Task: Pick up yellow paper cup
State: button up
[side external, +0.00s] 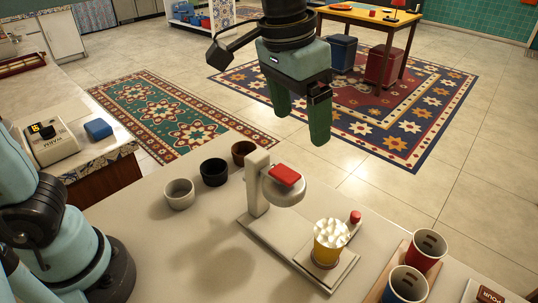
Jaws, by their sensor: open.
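The yellow paper cup (327,254) stands upright on the base plate of a beige machine (258,190). White, peaked contents show at its top. My gripper (302,127) hangs in the air above and behind the machine in the side external view, fingers pointing down. The two green fingers are apart with nothing between them. The gripper is clear of the cup, well above it in the picture.
The machine's head with a red top (286,175) is beside the cup, and a small red-capped item (354,218) is close to it. A red cup (425,250) and a blue cup (405,286) stand at right. White (179,196), black (213,173) and brown (242,155) cups stand at left.

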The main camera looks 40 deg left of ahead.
jog(key=m+g, duration=0.1)
jog(key=g, duration=0.1)
send_over(331, 233)
jog(key=s, duration=0.2)
notch_tip(331, 233, down, 2)
jog(key=shift+y, duration=0.5)
jog(key=shift+d+f, duration=0.15)
jog(key=shift+f, duration=2.75)
jog(key=shift+d+f, duration=0.15)
jog(key=shift+f, duration=2.75)
jog(key=shift+d+f, duration=0.15)
jog(key=shift+f, duration=2.75)
jog(key=c, duration=0.7)
